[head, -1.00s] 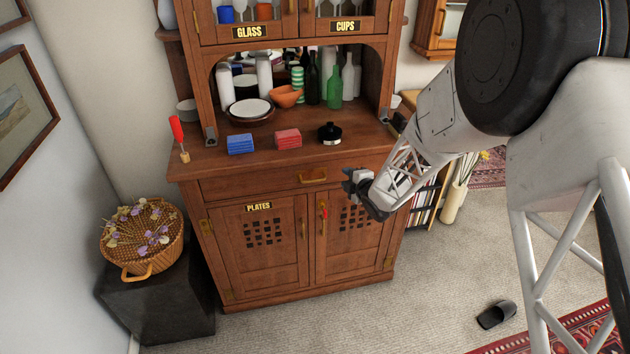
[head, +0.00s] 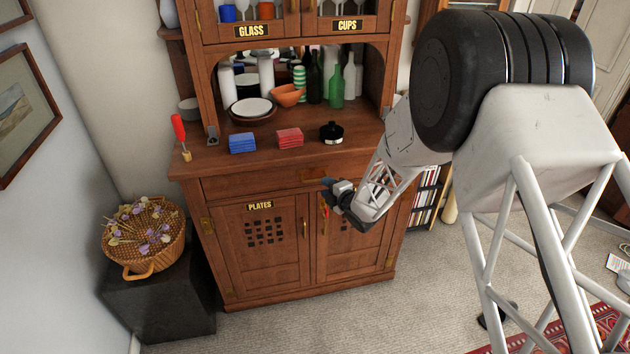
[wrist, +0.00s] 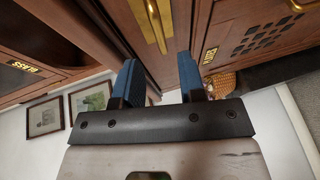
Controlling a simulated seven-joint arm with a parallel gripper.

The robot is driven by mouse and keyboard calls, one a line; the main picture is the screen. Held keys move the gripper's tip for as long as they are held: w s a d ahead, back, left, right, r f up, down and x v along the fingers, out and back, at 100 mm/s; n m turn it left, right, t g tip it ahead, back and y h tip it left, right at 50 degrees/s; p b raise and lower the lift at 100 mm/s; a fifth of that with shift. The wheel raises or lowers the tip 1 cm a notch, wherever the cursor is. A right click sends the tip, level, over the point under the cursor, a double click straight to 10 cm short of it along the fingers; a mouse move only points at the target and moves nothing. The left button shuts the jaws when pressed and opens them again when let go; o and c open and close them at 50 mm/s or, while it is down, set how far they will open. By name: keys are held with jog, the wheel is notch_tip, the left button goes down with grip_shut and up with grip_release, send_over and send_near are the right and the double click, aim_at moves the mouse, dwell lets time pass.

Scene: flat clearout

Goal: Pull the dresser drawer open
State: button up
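The wooden dresser drawer (head: 262,184) is closed, just under the dresser's counter. Its brass handle (wrist: 155,24) shows in the wrist view, ahead of and between my two blue fingers; in the head view the handle (head: 313,175) is faint, just above my gripper. My gripper (head: 330,188) is in front of the drawer's right half. In the wrist view my gripper (wrist: 163,75) is open, its fingers apart with nothing between them. The fingertips appear short of the handle; the exact gap is hard to tell.
Below the drawer are cupboard doors (head: 265,245), one labelled PLATES, with a red-tagged key (head: 325,211) near my gripper. The counter holds blue boxes (head: 242,143), red boxes (head: 290,138) and a black-lidded item (head: 331,132). A basket (head: 145,238) stands at left. Carpet before the dresser is clear.

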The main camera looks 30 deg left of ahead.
aim_at(315, 180)
jog(key=shift+x, duration=3.6)
grip_shut()
